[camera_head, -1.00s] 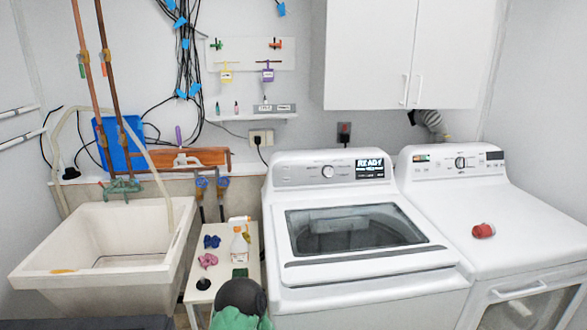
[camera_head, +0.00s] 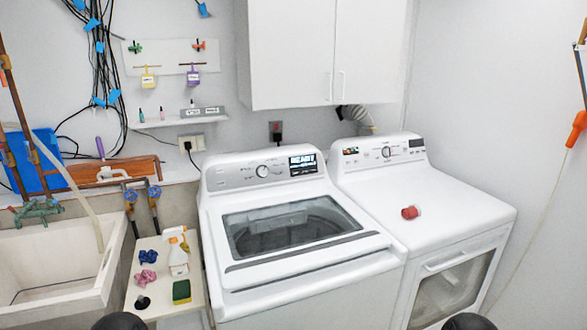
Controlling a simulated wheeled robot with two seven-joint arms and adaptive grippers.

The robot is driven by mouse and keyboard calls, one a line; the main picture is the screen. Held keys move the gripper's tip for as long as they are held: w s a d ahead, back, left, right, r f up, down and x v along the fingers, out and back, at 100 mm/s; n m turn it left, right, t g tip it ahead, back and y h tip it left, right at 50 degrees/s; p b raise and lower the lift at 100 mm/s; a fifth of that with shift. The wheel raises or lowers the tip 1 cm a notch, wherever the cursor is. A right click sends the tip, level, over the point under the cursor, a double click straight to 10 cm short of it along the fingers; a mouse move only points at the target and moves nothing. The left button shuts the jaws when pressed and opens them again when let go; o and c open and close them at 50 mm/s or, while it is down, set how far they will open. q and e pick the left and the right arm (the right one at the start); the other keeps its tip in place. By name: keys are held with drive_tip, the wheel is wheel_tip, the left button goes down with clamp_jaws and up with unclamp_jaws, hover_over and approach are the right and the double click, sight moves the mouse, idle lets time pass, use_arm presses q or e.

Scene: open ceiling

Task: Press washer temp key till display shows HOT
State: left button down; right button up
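The white top-loading washer (camera_head: 232,283) stands in the middle, with its glass lid closed. Its rear control panel has a round silver knob (camera_head: 262,171) and a black display (camera_head: 303,165). The display reads READY in large white letters, with a smaller line below that I cannot make out. The small keys beside the knob and display are too small to read, so I cannot tell which is the temp key. Neither of my grippers is in view. Two dark rounded shapes, probably parts of my arms, show at the bottom edge, away from the panel.
A dryer (camera_head: 455,195) stands right of the washer with a red object (camera_head: 410,212) on top. Left are a small white table (camera_head: 162,303) with a spray bottle (camera_head: 177,252) and sponge (camera_head: 181,291), and a sink (camera_head: 75,285). A cabinet (camera_head: 290,50) hangs above.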

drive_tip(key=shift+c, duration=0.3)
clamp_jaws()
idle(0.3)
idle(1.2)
